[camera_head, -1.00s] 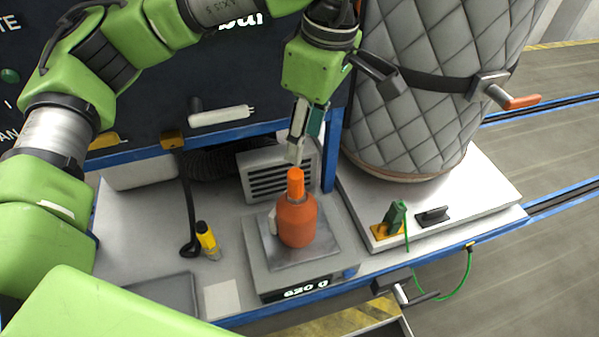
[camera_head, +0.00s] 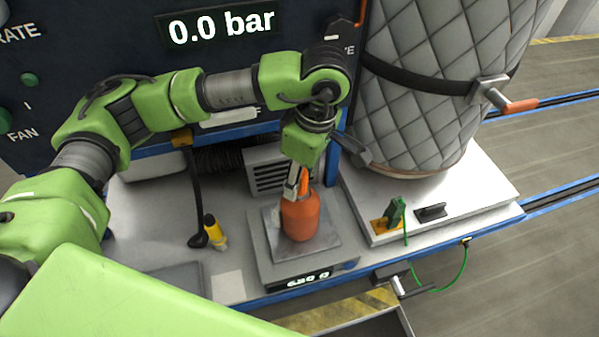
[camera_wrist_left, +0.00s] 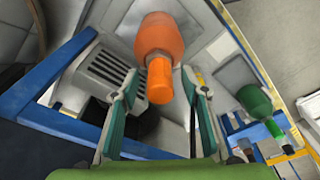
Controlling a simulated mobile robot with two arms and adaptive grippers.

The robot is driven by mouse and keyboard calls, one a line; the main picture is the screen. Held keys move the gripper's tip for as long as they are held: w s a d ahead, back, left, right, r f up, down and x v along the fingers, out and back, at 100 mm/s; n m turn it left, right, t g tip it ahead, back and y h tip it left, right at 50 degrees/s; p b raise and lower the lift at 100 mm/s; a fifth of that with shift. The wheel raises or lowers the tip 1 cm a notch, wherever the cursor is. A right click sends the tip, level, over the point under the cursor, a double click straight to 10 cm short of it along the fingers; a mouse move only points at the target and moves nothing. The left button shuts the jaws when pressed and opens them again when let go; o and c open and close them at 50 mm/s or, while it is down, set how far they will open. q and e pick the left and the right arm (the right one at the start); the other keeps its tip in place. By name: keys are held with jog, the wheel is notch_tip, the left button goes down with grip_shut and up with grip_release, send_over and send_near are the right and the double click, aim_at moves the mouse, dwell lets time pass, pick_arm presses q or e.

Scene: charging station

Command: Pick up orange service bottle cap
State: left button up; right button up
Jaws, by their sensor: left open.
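The orange service bottle (camera_head: 299,218) stands upright on a scale in the head view. Its orange cap (camera_head: 303,181) is partly hidden by my left gripper (camera_head: 296,185), which has come down at the cap from above. In the left wrist view the cap (camera_wrist_left: 160,82) lies between the two open fingers of the gripper (camera_wrist_left: 162,95), with a gap on each side. The bottle's wider body (camera_wrist_left: 164,38) shows beyond it. My right gripper is in neither view.
The scale (camera_head: 341,246) sits on a grey bench with a blue edge. A yellow-and-black tool (camera_head: 214,233) stands to the left. A grey vented box (camera_head: 268,172) is behind the bottle. A quilted grey tank (camera_head: 415,95) and green clamp (camera_head: 395,211) are at right.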

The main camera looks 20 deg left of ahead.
pick_arm(q)
jog(key=shift+f, duration=0.35)
jog(key=c, duration=1)
jog(key=shift+r, duration=0.1)
